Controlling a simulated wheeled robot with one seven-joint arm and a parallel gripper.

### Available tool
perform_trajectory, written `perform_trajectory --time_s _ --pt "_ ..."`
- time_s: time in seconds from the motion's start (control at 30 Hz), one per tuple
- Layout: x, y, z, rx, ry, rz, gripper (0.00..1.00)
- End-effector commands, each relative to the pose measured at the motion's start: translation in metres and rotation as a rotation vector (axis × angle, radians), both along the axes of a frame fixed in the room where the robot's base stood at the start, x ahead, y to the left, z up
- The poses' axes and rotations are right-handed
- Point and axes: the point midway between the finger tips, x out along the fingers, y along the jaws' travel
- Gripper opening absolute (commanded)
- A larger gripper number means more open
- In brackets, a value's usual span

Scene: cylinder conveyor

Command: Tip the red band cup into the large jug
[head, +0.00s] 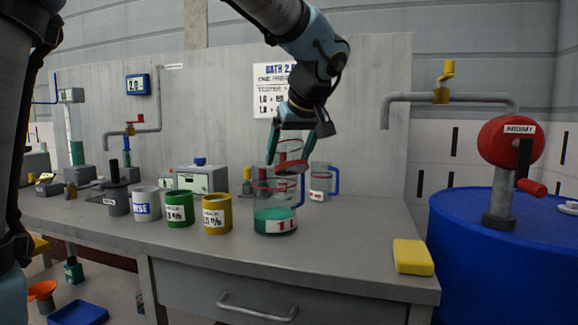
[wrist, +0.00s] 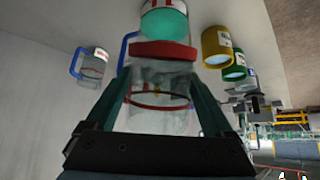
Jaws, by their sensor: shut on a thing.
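My gripper (head: 293,150) is shut on the red band cup (head: 289,167), a clear cup with a thick red band. It holds the cup just above the large jug. In the wrist view the cup's red band (wrist: 163,50) lies between the fingertips. I cannot tell how far the cup is tilted or what is in it. The large jug (head: 274,207) stands upright on the bench. It is clear with a red rim, a blue handle and a 1 L label, and has teal liquid in its lower part. The teal liquid also shows in the wrist view (wrist: 165,22).
A smaller clear jug (head: 320,183) with a blue handle stands behind, to the right. Yellow (head: 217,214), green (head: 180,210) and white (head: 146,204) cups stand left of the large jug. A yellow sponge (head: 412,257) lies at the bench's right end. The bench between is clear.

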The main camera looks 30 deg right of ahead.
Motion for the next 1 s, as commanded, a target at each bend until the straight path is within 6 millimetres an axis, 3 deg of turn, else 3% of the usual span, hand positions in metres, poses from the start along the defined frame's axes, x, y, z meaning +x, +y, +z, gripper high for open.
perform_trajectory --time_s 0.43,1.0 --pt "0.000 0.000 -0.003 -0.002 -0.023 0.000 0.00" --pt "0.005 -0.001 -0.012 -0.019 -0.190 -0.001 0.00"
